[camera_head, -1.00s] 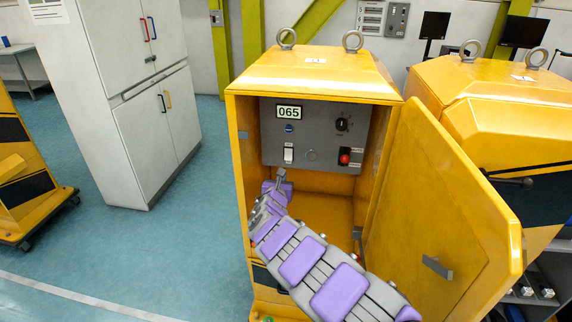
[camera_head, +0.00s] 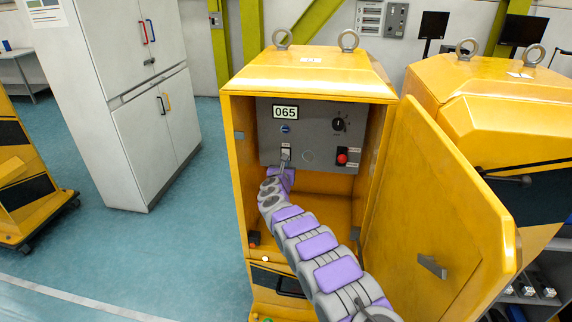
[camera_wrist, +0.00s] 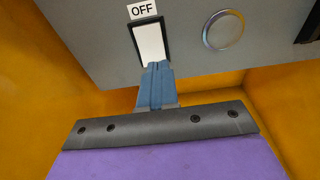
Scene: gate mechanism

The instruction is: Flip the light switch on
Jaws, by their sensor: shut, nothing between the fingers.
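The light switch is a white rocker in a black frame on the grey panel (camera_head: 315,120) inside the yellow cabinet. In the wrist view the switch (camera_wrist: 150,42) shows under a label (camera_wrist: 142,9) reading OFF. My gripper (camera_wrist: 158,68) is shut and empty, its blue-grey tips at the lower edge of the rocker. I cannot tell whether the tips touch it. In the head view my gripper (camera_head: 284,157) covers the lower part of the switch.
A round metal button (camera_wrist: 223,29) sits right of the switch. The panel also carries a black knob (camera_head: 338,124), a red button (camera_head: 342,159) and a 065 plate (camera_head: 286,112). The cabinet door (camera_head: 440,200) stands open at the right. A white cupboard (camera_head: 150,100) stands at the left.

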